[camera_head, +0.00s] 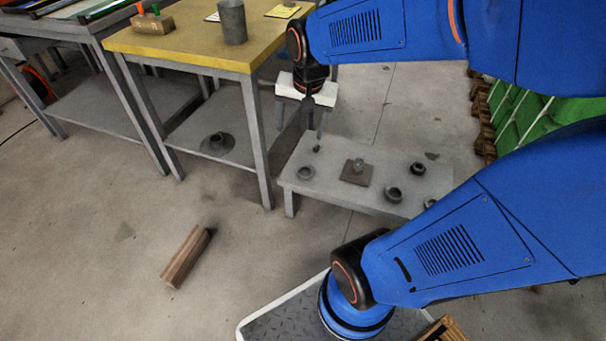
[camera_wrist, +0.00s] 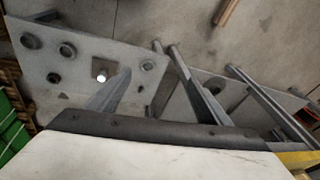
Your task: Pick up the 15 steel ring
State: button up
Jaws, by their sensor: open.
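Several dark steel rings lie on a low grey bench (camera_head: 335,150). One ring (camera_head: 306,173) is near its left end; it also shows in the wrist view (camera_wrist: 147,65). Others are a ring at the front (camera_head: 392,194), a ring at the back right (camera_head: 417,168) and a ring partly hidden by my arm (camera_head: 430,203). No number is readable, so I cannot tell which is 15. My gripper (camera_head: 301,128) is open and empty, pointing down above the bench's left end. In the wrist view the left-end ring appears between the fingers.
A square plate with a small upright knob (camera_head: 357,168) sits mid-bench. A taller yellow-topped table (camera_head: 190,45) stands close on the left, with a grey cylinder (camera_head: 232,22) on it. A wooden block (camera_head: 186,257) lies on the floor. Green stacked goods (camera_head: 545,125) stand at right.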

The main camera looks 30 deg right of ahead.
jog(key=w+d+f+m+g, duration=0.2)
jog(key=w+d+f+m, duration=0.45)
jog(key=w+f, duration=0.35)
jog(key=m+g, duration=0.1)
jog(key=m, duration=0.7)
send_over(305, 174)
notch_tip(305, 174, down, 12)
jog(key=f, duration=1.2)
jog(key=shift+w+a, duration=0.1)
jog(key=shift+w, duration=0.2)
jog(key=shift+s+f, duration=0.15)
jog(key=shift+f, duration=1.2)
jog(key=shift+s+f, duration=0.15)
jog(key=shift+f, duration=1.15)
jog(key=c, duration=1.3)
jog(key=shift+r, duration=0.1)
